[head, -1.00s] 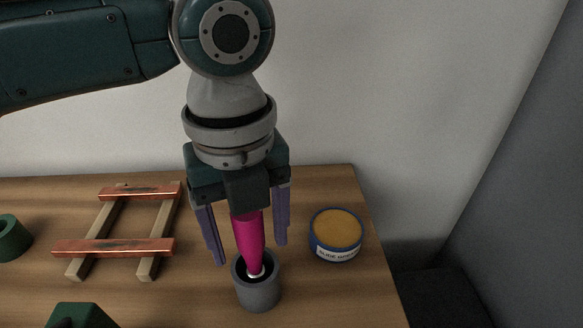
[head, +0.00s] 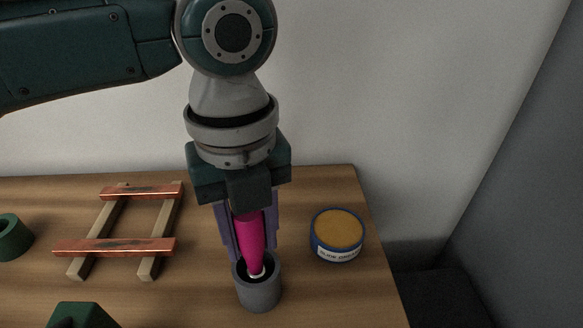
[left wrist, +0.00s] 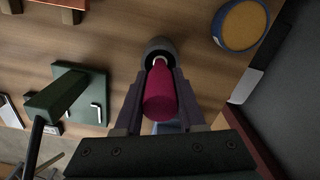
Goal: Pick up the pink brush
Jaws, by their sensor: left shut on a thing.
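The pink brush (head: 250,238) stands upright with its pale lower end inside a grey cup (head: 259,293) on the wooden table. My left gripper (head: 252,245) points down over the cup, its two fingers closed on either side of the brush handle. In the left wrist view the brush (left wrist: 160,95) lies between the two fingers, with the cup (left wrist: 159,47) just beyond. The brush's lower tip is hidden in the cup. My right gripper is not seen.
A blue tin with a tan top (head: 337,236) stands right of the cup, near the table's right edge. A wooden rack with copper-coloured bars (head: 115,246) lies to the left. A green ring-shaped object (head: 10,238) and a green block (head: 82,315) are farther left and in front.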

